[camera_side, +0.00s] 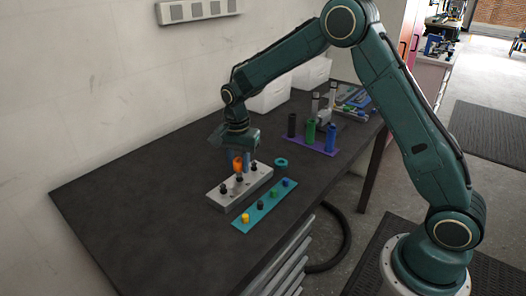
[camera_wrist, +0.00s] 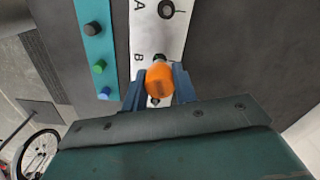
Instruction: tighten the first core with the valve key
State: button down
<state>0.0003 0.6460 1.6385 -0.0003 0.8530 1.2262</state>
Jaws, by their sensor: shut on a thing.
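The valve key is an orange knob (camera_side: 238,164), which also shows in the wrist view (camera_wrist: 160,78). My gripper (camera_side: 238,155) is shut on it, with a blue finger on each side in the wrist view (camera_wrist: 158,88). The key is over the pale block (camera_side: 222,199), which carries several dark valve cores. In the wrist view the block (camera_wrist: 145,40) bears the letters A and B, and the key is beside B. A dark round core (camera_wrist: 166,9) beside A stands clear of the key. The key's lower end is hidden, so I cannot tell whether it touches a core.
A teal strip (camera_side: 240,226) with yellow, black, green and blue caps lies in front of the block. A teal ring (camera_side: 281,162) lies behind it. A purple rack (camera_side: 322,150) holds black, green and blue cylinders. White bins (camera_side: 270,97) stand by the wall. The table's left is clear.

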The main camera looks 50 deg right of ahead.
jog(key=m, duration=0.5)
jog(key=shift+s+f, duration=0.15)
jog(key=shift+f, duration=0.15)
jog(key=m, duration=0.5)
jog(key=c, duration=1.1)
grip_release()
jog(key=shift+r, duration=0.1)
jog(key=shift+r, duration=0.1)
